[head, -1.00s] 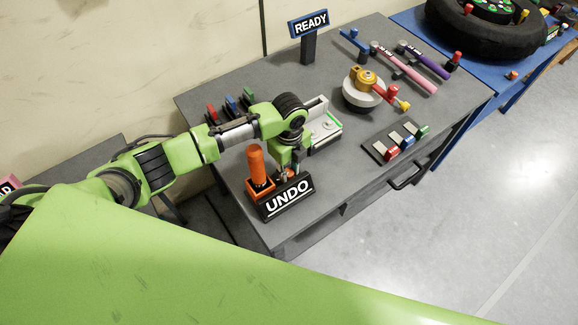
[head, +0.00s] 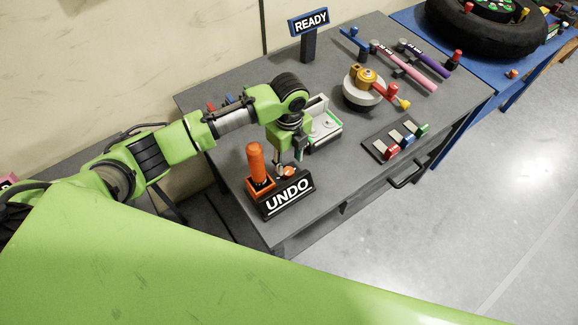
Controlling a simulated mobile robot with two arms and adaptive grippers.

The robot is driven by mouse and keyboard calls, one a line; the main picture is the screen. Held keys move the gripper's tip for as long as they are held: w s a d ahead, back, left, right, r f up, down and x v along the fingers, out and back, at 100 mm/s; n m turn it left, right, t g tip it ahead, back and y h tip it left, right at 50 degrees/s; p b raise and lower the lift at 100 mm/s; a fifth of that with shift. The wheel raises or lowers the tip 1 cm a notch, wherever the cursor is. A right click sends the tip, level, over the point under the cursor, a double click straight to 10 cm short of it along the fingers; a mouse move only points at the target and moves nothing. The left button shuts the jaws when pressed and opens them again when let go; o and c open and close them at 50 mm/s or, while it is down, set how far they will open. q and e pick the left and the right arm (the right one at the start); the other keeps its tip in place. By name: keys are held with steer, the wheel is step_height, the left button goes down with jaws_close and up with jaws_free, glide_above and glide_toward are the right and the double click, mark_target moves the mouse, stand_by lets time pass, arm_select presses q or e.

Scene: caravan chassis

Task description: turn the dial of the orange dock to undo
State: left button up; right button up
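The orange dock (head: 262,187) stands at the front left corner of the grey table. An upright orange-handled piece (head: 256,160) stands in it. A black sign (head: 289,196) reading UNDO is on its front. The small orange dial (head: 289,171) shows just behind the sign, right of the orange handle. My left gripper (head: 288,158) points down just above the dial. Its two fingers look spread, with nothing seen between them. A small gap seems to separate it from the dial. My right gripper is not in view.
A white-grey tray (head: 327,133) stands close behind my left gripper. A READY sign (head: 309,22), a round white fixture with a yellow top (head: 363,88), a rack of coloured pieces (head: 396,141) and pink and purple wrenches (head: 412,66) occupy the table. The front middle is clear.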

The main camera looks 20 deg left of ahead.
mark_target(289, 171)
arm_select(q)
step_height(289, 171, up, 7)
stand_by(0.3)
stand_by(0.5)
